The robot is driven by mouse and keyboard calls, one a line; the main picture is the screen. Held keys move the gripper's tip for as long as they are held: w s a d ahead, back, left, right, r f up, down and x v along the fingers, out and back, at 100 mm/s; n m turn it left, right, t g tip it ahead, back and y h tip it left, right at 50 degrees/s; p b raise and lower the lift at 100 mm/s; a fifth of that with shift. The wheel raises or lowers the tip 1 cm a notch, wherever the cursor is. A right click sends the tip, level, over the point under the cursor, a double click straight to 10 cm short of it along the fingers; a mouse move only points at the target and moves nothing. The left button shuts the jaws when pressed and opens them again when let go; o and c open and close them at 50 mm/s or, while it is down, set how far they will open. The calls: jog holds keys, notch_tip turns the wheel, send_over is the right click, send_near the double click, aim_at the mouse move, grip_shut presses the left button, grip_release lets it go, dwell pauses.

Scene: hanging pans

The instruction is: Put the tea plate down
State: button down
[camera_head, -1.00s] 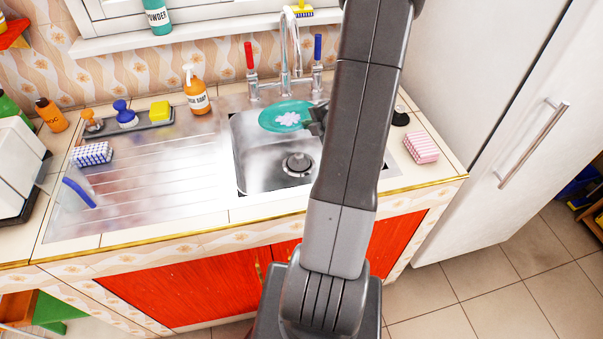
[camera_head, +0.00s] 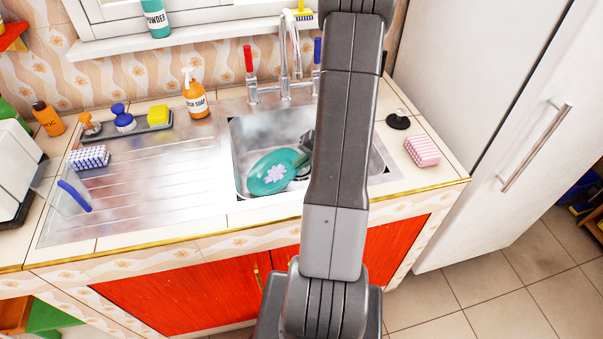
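The tea plate (camera_head: 270,176) is teal with a pale pink flower shape in its middle. It is in the sink basin (camera_head: 243,130), toward the front, and looks tilted. Its right edge runs close to my gripper (camera_head: 306,150), which shows only as a dark sliver at the left of my arm. My arm hides most of the gripper and its fingers, so I cannot tell whether it still grips the plate. Whether the plate rests on the basin floor is also unclear.
The metal drainer (camera_head: 140,190) left of the basin is mostly bare, with a blue-handled brush (camera_head: 75,195) at its left. The tap (camera_head: 290,60) stands behind the basin. A soap bottle (camera_head: 196,98) is at the back; a pink sponge (camera_head: 422,150) lies at the right.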

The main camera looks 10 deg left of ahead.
jog(key=shift+f, duration=2.2)
jog(key=shift+f, duration=0.1)
jog(key=c, duration=1.6)
grip_release()
jog(key=shift+c, duration=0.2)
jog(key=v, duration=1.2)
